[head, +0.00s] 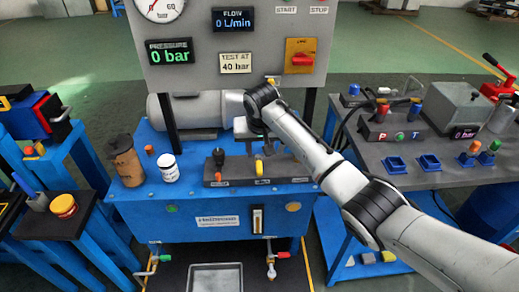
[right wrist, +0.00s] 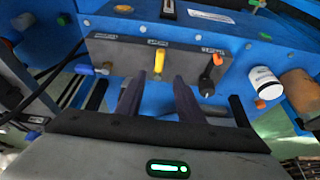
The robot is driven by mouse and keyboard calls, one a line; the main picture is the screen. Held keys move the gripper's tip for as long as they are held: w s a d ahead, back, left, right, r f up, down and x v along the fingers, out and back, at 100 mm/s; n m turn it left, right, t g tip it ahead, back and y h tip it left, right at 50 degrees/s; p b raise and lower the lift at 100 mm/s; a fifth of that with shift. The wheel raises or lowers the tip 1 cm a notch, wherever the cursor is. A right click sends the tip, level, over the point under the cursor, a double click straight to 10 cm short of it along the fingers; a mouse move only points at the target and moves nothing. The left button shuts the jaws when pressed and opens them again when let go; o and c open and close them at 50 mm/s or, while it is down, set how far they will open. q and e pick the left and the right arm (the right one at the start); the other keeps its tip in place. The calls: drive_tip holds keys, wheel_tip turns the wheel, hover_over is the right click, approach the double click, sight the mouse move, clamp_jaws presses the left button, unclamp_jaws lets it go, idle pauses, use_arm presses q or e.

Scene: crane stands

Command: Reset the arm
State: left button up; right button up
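My right arm reaches in from the right in the head view, bent in front of the gauge panel. Its gripper (head: 250,147) hangs over the valve block (head: 230,180) on the blue power unit (head: 200,219). In the right wrist view the two dark fingers of my right gripper (right wrist: 157,84) stand apart with nothing between their tips. A yellow lever (right wrist: 159,62) stands just beyond the gap; I cannot tell any contact. A black-knobbed lever (right wrist: 210,72) stands to its right. My left gripper is not in view.
The gauge panel (head: 205,65) reads 0 bar and 0 L/min and has a red switch (head: 302,60). A brown bottle (head: 126,160) and white jar (head: 168,168) stand left of the valve block. A dark bench (head: 440,178) with couplings is right.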

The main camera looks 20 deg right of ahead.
drive_tip(key=s+a+f+n+t+y, duration=0.1)
drive_tip(key=s+a+f, duration=0.1)
drive_tip(key=s+f, duration=0.65)
drive_tip(key=s+a+f+n+t+y, duration=0.1)
drive_tip(key=s+a+f+n+y, duration=0.1)
drive_tip(key=s+f, duration=0.65)
drive_tip(key=s+d+f+t, duration=0.1)
drive_tip(key=s, duration=0.9)
drive_tip(key=s+d+f+n+t, duration=0.1)
drive_tip(key=s+d+f, duration=0.1)
drive_tip(key=s, duration=0.8)
drive_tip(key=shift+s+d+f+n, duration=0.2)
drive_tip(key=shift+s+n, duration=0.1)
drive_tip(key=shift+s, duration=0.1)
